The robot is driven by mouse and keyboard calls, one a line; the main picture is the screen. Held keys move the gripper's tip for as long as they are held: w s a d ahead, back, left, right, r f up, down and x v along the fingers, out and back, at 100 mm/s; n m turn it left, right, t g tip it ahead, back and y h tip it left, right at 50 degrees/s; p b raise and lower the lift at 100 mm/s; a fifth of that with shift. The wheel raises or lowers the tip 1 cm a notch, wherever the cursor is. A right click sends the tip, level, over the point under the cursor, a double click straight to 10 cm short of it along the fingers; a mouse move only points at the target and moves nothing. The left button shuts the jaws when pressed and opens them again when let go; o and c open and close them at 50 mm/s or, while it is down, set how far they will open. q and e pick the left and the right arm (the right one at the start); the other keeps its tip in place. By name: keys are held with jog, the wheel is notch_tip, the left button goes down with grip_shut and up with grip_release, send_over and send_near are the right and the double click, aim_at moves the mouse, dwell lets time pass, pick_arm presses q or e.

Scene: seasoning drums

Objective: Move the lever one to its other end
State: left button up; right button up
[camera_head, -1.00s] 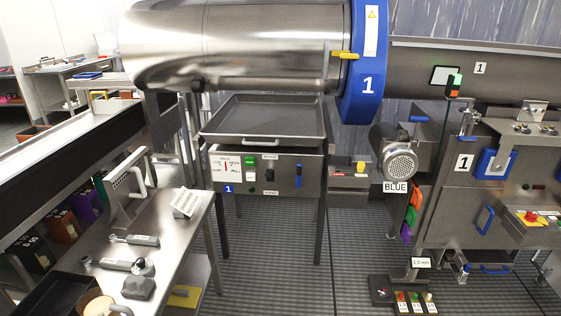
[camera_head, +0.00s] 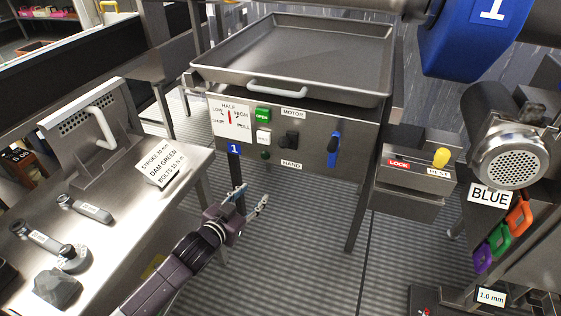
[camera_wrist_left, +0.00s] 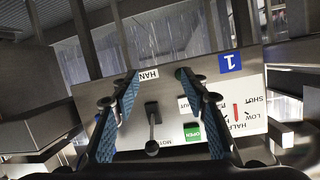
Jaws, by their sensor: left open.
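A steel control panel (camera_head: 312,128) bears a blue tag with a white 1 (camera_head: 235,150). On it a black lever (camera_head: 290,140) sits between the MOTOR and HAND labels. Right of it a blue-handled lever (camera_head: 334,148) stands in an upright dark slot. I cannot tell from a label which is lever one. My left gripper (camera_head: 252,200) is open and empty, below and in front of the panel's left part. In the left wrist view, which is upside down, the black lever (camera_wrist_left: 152,128) shows between the open fingers (camera_wrist_left: 155,95), apart from them, its knob toward MOTOR.
A steel tray (camera_head: 300,55) with a front handle sits above the panel. A box with LOCK and a yellow knob (camera_head: 440,157) is at right. The bench (camera_head: 115,240) at left holds tools and a sign. A motor (camera_head: 505,150) stands far right. Open floor lies below the panel.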

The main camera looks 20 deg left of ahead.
pick_arm(q)
notch_tip(320, 180, up, 6)
jog(key=w+d+t+h+b, duration=0.1)
jog(key=d, duration=0.1)
jog(key=m+t+h+b, duration=0.1)
jog(key=m+t, duration=0.1)
send_near(280, 145)
jog(key=x, duration=0.9)
jog(key=shift+w+d+b, duration=0.1)
jog(key=shift+w+b, duration=0.1)
jog(key=shift+b, duration=0.1)
jog(key=shift+w+d, duration=0.1)
jog(key=shift+w, duration=0.2)
pick_arm(e)
jog(key=w, duration=0.1)
jog(key=w+r, duration=0.2)
jog(key=shift+w+a, duration=0.25)
jog(key=shift+w, duration=0.05)
pick_arm(q)
grip_shut()
pick_arm(e)
jog(key=shift+f, duration=0.1)
